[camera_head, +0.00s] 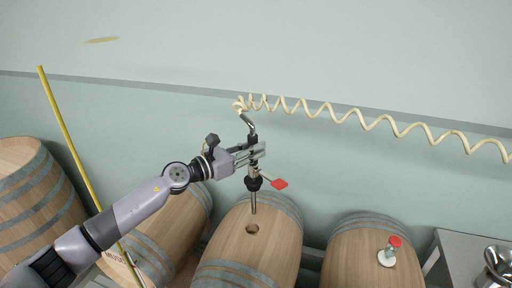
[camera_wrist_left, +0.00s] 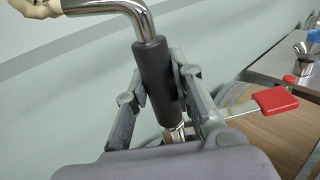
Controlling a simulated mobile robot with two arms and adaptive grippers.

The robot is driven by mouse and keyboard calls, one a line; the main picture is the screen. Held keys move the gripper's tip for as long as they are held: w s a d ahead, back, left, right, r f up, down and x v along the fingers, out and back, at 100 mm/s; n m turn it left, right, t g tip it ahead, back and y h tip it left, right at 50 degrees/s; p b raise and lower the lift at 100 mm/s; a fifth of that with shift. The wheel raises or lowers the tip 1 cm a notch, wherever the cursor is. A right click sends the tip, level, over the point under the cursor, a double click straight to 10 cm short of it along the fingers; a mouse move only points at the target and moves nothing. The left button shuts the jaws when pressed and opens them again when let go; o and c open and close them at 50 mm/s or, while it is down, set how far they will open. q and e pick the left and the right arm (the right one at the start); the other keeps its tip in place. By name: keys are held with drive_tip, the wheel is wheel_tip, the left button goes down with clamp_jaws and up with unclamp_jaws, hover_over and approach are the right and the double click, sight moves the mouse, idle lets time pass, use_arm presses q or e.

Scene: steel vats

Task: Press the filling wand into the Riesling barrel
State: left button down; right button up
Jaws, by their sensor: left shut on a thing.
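My left gripper (camera_head: 249,155) is shut on the filling wand (camera_head: 254,182), around its dark grip. The dark grip (camera_wrist_left: 157,75) and bent metal pipe also show in the left wrist view, between the fingers (camera_wrist_left: 157,88). The wand hangs about upright with a red lever (camera_head: 279,184) on its right side. Its thin metal tip is above and close to the open bung hole (camera_head: 252,229) of the middle barrel (camera_head: 225,245). In the head view the tip appears slightly behind the hole. No readable label shows on this barrel. My right gripper is not in view.
A coiled cream hose (camera_head: 380,121) runs from the wand's top to the right. A barrel with a red-topped bung (camera_head: 388,252) stands to the right. A barrel with partly legible lettering (camera_head: 150,262) stands left. A steel table (camera_head: 458,262) holds metal vessels. A yellow pole (camera_head: 75,150) leans left.

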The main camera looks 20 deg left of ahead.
sight(249, 166)
use_arm(q)
drive_tip(key=shift+s+a+r, duration=0.25)
drive_tip(key=shift+s, duration=0.05)
drive_tip(key=shift+d+p, duration=0.1)
drive_tip(key=shift+p, duration=0.25)
drive_tip(key=shift+f+b, duration=2.6)
drive_tip(key=shift+f, duration=0.35)
